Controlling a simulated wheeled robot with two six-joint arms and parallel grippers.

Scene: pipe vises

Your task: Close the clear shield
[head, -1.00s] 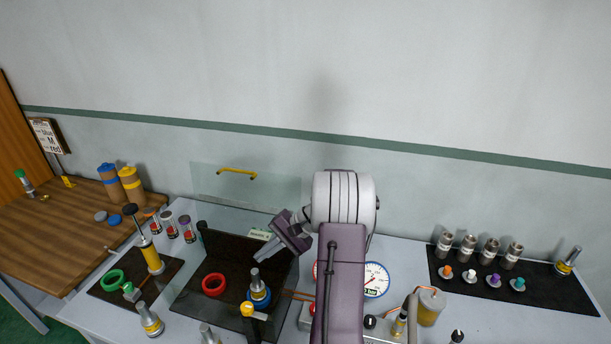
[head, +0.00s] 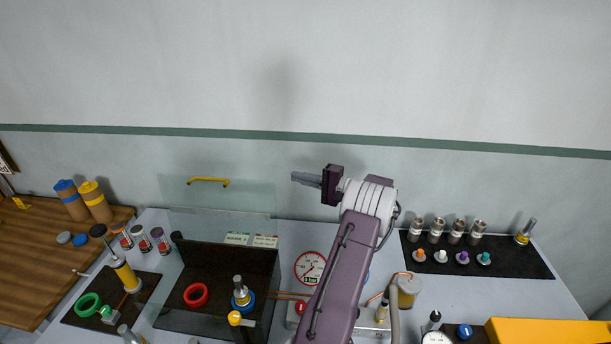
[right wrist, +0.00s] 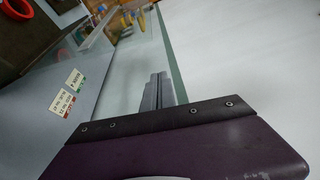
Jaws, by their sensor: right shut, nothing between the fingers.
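The clear shield (head: 222,197) stands raised at the back of the dark box (head: 228,262), with a yellow handle (head: 208,181) along its top edge. My right gripper (head: 297,178) is shut and empty. In the head view it appears to the right of the shield, at about the handle's height, pointing left. I cannot tell its exact gap to the pane. The gripper fingers (right wrist: 156,92) also show in the right wrist view. My left gripper is not in view.
In the box are a red ring (head: 196,294) and a metal fitting (head: 240,290) on a blue ring. A pressure gauge (head: 310,267) stands to its right. A black mat (head: 520,262) with several cylinders lies further right.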

